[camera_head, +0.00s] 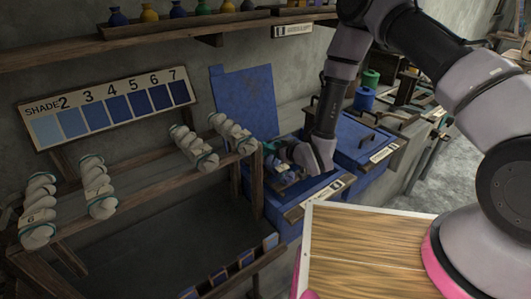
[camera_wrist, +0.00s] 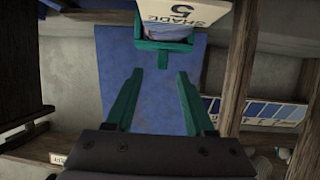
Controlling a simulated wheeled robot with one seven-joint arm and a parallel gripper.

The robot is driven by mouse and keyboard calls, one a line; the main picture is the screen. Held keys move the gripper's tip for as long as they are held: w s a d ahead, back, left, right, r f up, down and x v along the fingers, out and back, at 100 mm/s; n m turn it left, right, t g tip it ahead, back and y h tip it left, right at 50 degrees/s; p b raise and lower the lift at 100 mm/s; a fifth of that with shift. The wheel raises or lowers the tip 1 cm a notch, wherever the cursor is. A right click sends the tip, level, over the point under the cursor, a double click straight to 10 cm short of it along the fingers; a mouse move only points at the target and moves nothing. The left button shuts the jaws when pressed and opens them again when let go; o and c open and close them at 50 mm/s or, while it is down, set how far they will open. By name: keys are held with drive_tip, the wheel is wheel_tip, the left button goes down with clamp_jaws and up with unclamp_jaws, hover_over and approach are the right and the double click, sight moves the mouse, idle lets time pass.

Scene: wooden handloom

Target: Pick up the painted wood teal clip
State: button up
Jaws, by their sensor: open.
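A teal clip (camera_wrist: 164,46) shows at the top of the wrist view, with a wide bar and a short stem pointing toward my gripper. A pale card (camera_wrist: 183,14) marked SHADE 5 adjoins it. My gripper (camera_wrist: 159,72) is open, its two green fingers spread apart. The clip's stem lies about midway between the fingertips in the picture; I see no contact. In the head view, my wrist (camera_head: 318,155) is low over the open blue vat (camera_head: 313,196). The clip cannot be made out clearly there.
A raised blue lid (camera_head: 245,103) stands behind the vat. A wooden rack (camera_head: 140,178) with several white yarn skeins is at left, below the shade board (camera_head: 107,108). A second blue vat (camera_head: 365,146) is at right. A wood-topped surface (camera_head: 375,255) lies in front.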

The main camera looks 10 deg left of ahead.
sight(266, 144)
drive_tip(key=x, duration=0.4)
drive_tip(key=shift+w+a, duration=0.1)
drive_tip(key=shift+a, duration=0.05)
clamp_jaws()
drive_tip(key=shift+r, duration=0.1)
